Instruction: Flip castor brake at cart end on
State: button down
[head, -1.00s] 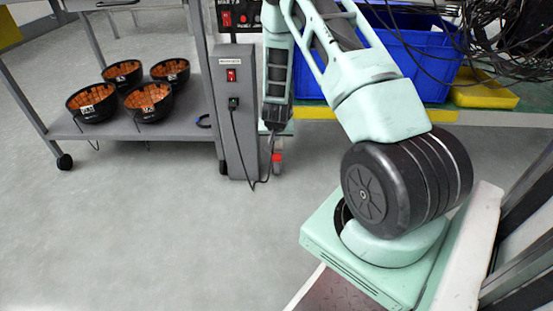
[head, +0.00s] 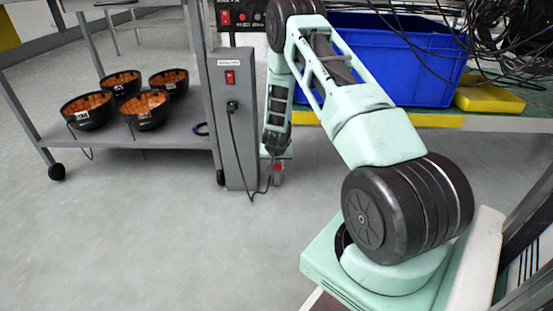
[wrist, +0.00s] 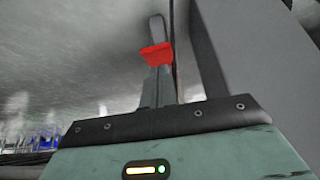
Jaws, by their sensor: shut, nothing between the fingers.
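The castor brake shows as a red tab (head: 278,167) low at the right end of the cart, beside the foot of the grey post. In the wrist view the red tab (wrist: 157,53) lies straight ahead of the fingertips, with a grey rounded part beyond it. My gripper (head: 277,152) reaches down beside the post, close above the tab. In the wrist view its fingers (wrist: 157,76) are together and empty. The fingertips overlap the tab's lower edge there; I cannot tell whether they touch it. Most of the castor is hidden.
The grey post (head: 235,150) with a red switch and hanging black cable stands just left of my gripper. The cart's lower shelf (head: 165,138) holds several black bowls (head: 146,108). A blue bin (head: 385,65) stands behind my arm. The floor in front is clear.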

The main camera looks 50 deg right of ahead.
jog(key=shift+s+a+f, duration=0.1)
jog(key=shift+f, duration=0.5)
jog(key=shift+b, duration=0.3)
jog(key=shift+a+f, duration=0.1)
jog(key=shift+f, duration=0.1)
jog(key=shift+s+h, duration=0.1)
jog(key=shift+h, duration=0.2)
jog(key=shift+a+f+t+b, duration=0.1)
jog(key=shift+f+t+b, duration=0.05)
jog(key=shift+t+b, duration=0.2)
jog(key=shift+s+a+f+t+h, duration=0.15)
jog(key=shift+f+t+h, duration=0.1)
jog(key=shift+f, duration=0.3)
jog(key=shift+s+a+f+t+h, duration=0.2)
jog(key=shift+f+t+h, duration=0.1)
jog(key=shift+f, duration=0.25)
jog(key=shift+s+a+f+t+h, duration=0.15)
jog(key=shift+f+t+h, duration=0.1)
jog(key=shift+f, duration=0.45)
